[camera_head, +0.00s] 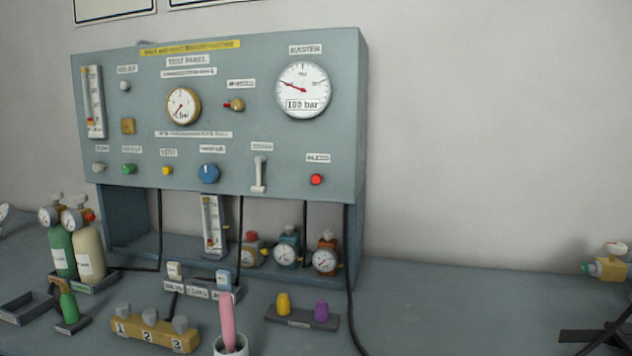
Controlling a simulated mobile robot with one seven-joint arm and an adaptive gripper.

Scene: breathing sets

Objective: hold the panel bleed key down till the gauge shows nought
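The test panel (225,140) is a grey-green box standing on the bench. Its red bleed key (316,180), under a label that reads "BLEED", is at the lower right of the panel face; nothing touches it. Above it is a large white gauge (303,90) marked "100 bar", with its red needle pointing left and slightly up. A smaller brass-rimmed gauge (183,105) is left of the middle, its needle pointing to the lower left. The scale figures are too small to read. My gripper is not in view.
Other panel controls include a blue knob (208,173) and a white lever (259,174). Below stand several small gauged units, a yellow numbered block (155,328), a cup (231,345) with a pink stick, and cylinders (88,252) at left. The bench right of the panel is mostly clear.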

